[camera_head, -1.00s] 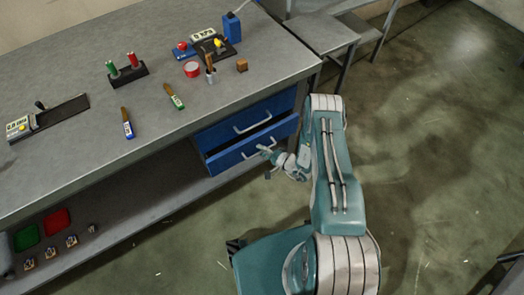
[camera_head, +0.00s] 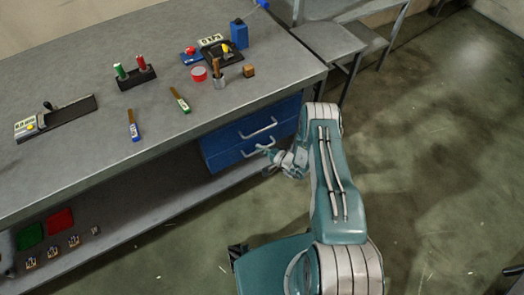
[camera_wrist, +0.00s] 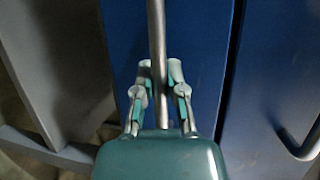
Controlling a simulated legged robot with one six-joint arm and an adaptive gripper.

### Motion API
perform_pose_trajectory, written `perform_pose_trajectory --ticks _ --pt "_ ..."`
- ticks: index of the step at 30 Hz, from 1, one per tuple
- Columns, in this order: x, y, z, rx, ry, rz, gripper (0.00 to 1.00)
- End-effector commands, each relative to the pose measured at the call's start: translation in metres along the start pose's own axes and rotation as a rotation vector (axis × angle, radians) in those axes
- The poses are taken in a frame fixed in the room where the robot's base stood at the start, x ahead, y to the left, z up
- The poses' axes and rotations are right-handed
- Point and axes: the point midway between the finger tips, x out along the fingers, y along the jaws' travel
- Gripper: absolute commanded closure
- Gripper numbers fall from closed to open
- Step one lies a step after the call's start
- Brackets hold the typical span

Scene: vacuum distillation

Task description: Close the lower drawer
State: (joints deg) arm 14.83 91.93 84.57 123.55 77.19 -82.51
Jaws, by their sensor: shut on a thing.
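The blue lower drawer (camera_head: 225,160) sits under the workbench and looks flush with the upper drawer (camera_head: 226,137) in the head view. Its metal handle (camera_wrist: 157,35) runs between my gripper's fingers in the wrist view. My gripper (camera_wrist: 160,90) is shut on this handle, close to the blue drawer front (camera_wrist: 196,45). In the head view my gripper (camera_head: 272,156) is at the lower handle, with the arm reaching in from the right. The upper drawer's handle (camera_wrist: 297,150) shows at the right of the wrist view, free of the gripper.
A low shelf (camera_head: 130,222) below holds red and green bins. Open floor lies to the right.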

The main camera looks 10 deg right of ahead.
Motion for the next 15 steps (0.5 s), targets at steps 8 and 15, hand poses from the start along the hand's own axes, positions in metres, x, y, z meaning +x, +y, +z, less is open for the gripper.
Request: perform_pose_trajectory --ticks 8,15 --pt "-0.0004 0.0013 -0.001 0.0 0.004 0.004 0.49" --pt "-0.0015 0.0003 -0.0006 -0.001 0.003 0.002 0.49"
